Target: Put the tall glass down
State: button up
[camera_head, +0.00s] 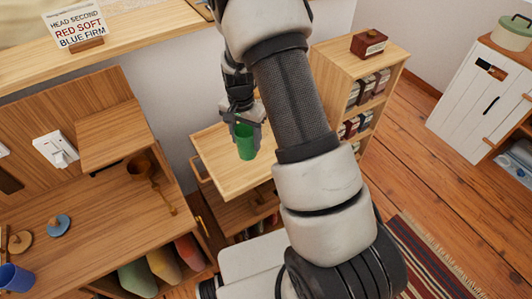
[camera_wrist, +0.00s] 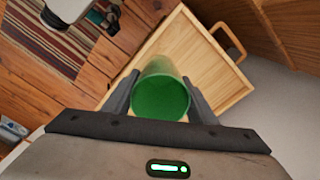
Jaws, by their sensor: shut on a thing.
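The tall glass (camera_head: 245,143) is green and sits between the fingers of my gripper (camera_head: 243,123). In the wrist view my gripper (camera_wrist: 160,103) is shut on the glass (camera_wrist: 161,95), one dark finger on each side, and I look into its open top. Behind the glass is a light wooden tray-like top with a handle (camera_head: 220,178); it also shows in the wrist view (camera_wrist: 225,85). I cannot tell whether the glass's base touches that surface.
A wooden desk (camera_head: 95,210) with a wooden ladle (camera_head: 150,185) and a blue cup (camera_head: 14,278) stands at left. A shelf unit (camera_head: 345,60) with several jars stands at right. A striped rug (camera_head: 425,255) lies on the floor. The wooden top has bare room around the glass.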

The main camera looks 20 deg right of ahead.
jog(key=w+f+m+b, duration=0.3)
jog(key=w+m+b, duration=0.3)
jog(key=b, duration=0.1)
jog(key=shift+m, duration=0.3)
jog(key=f, duration=0.3)
jog(key=f+b, duration=0.1)
jog(key=f, duration=0.2)
jog(key=a+f+b, duration=0.1)
jog(key=f, duration=0.2)
jog(key=shift+w+f, duration=0.1)
jog(key=shift+f, duration=0.1)
jog(key=shift+f, duration=0.2)
jog(key=o, duration=1.2)
